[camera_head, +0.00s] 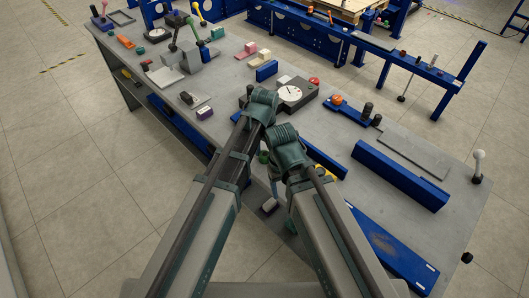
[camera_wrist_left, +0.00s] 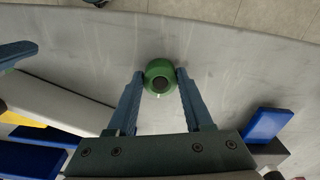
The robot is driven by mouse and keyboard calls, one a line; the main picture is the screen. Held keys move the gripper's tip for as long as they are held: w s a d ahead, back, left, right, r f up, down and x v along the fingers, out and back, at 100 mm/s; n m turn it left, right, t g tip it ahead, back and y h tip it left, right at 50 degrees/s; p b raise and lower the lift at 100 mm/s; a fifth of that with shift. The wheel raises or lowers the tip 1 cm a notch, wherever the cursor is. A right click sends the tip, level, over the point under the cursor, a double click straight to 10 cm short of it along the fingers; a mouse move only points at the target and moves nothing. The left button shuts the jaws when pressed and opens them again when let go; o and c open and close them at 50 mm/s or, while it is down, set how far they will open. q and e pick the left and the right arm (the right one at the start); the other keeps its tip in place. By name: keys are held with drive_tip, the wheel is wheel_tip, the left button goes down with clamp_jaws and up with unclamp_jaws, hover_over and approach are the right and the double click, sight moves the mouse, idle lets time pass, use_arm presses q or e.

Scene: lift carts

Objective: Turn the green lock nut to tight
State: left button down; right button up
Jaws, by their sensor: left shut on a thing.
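The green lock nut (camera_wrist_left: 158,77) is a round green piece with a dark centre, standing by the table edge in the left wrist view. A small pale mark shows on its rim toward my gripper. My left gripper (camera_wrist_left: 159,82) is shut on the nut, one blue-grey finger on each side.
A dial gauge (camera_head: 290,93) stands just beyond my arms, with a red knob (camera_head: 314,81) near it. A long blue beam (camera_head: 400,175) and a grey plate (camera_head: 415,155) lie to the right. Several small parts fill the left end. Some bare grey tabletop (camera_head: 225,75) shows between.

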sight(264, 154)
use_arm(q)
drive_tip(key=shift+c, duration=1.5)
unclamp_jaws()
drive_tip(key=shift+r, duration=0.1)
use_arm(e)
drive_tip(key=shift+r, duration=0.1)
use_arm(q)
wheel_tip(264, 154, up, 14)
drive_tip(key=p, duration=1.3)
drive_tip(key=shift+f+p, duration=0.2)
drive_tip(key=shift+p, duration=0.2)
use_arm(e)
wheel_tip(264, 154, up, 14)
drive_tip(key=shift+f, duration=0.2)
use_arm(q)
drive_tip(key=s+a+n+y, duration=0.1)
drive_tip(key=s+a, duration=0.4)
drive_tip(key=s, duration=0.8)
drive_tip(key=shift+s+a+n, duration=0.3)
drive_tip(key=shift+a+n, duration=0.1)
drive_tip(key=shift+n, duration=0.5)
